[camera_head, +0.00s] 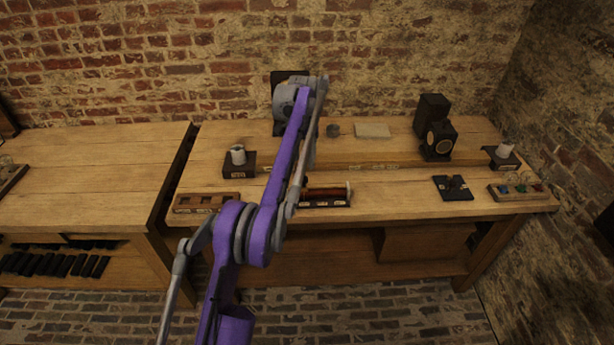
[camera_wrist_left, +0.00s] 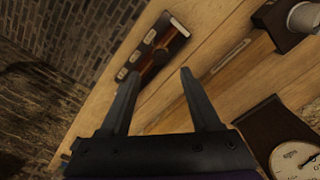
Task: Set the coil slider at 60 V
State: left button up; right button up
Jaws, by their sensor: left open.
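The coil (camera_head: 325,195), reddish-brown on a black base with pale labels, lies near the front edge of the bench; my arm partly covers its left end. In the left wrist view the coil's labelled base (camera_wrist_left: 135,60) shows at the upper middle. My left gripper (camera_wrist_left: 161,64) is open and empty, with bench wood between its fingers, apart from the coil. The slider's setting and the 60 V mark are too small to read. In the head view my purple left arm reaches over the bench and its fingers cannot be made out. My right gripper is not in view.
A dial meter (camera_wrist_left: 297,160) stands close to my gripper at the lower right. Bare wood lies right of the coil.

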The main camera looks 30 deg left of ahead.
aim_at(304, 178)
pick_arm(q)
notch_tip(304, 178, down, 8)
jog(key=shift+r+b, duration=0.2)
jog(key=shift+b, duration=0.35)
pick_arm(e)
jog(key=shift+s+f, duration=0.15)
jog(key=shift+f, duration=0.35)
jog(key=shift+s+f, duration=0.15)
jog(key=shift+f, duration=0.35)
pick_arm(q)
grip_shut()
